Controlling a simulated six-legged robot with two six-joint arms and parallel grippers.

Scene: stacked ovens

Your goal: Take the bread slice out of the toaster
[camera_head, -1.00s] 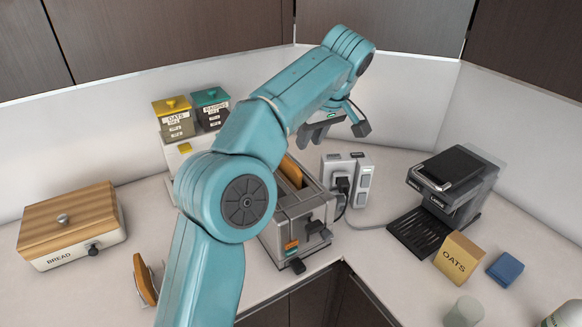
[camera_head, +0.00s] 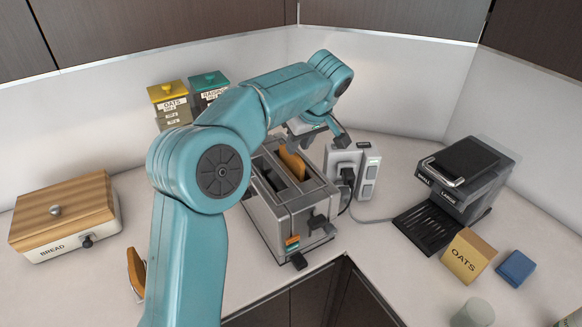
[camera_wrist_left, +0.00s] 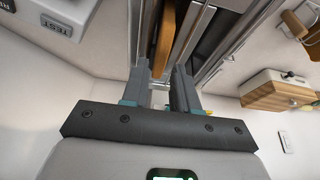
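The bread slice (camera_head: 292,163) stands upright in the right slot of the silver toaster (camera_head: 291,213), its brown top edge above the slot. The left slot looks empty. My left gripper (camera_head: 318,138) is above the toaster's back end, close behind and above the slice. In the left wrist view the gripper (camera_wrist_left: 162,80) has its two fingers apart with a gap between them. The slice (camera_wrist_left: 164,42) shows just beyond the fingertips, roughly in line with the gap. I cannot tell whether a finger touches it. My right gripper is not in view.
A grey power outlet block (camera_head: 352,172) stands close to the toaster's right. A bread box (camera_head: 65,217) and a brown slice in a holder (camera_head: 136,273) are at left. Canisters stand behind. A coffee machine (camera_head: 462,180), oats box (camera_head: 466,256) and blue block (camera_head: 516,268) are at right.

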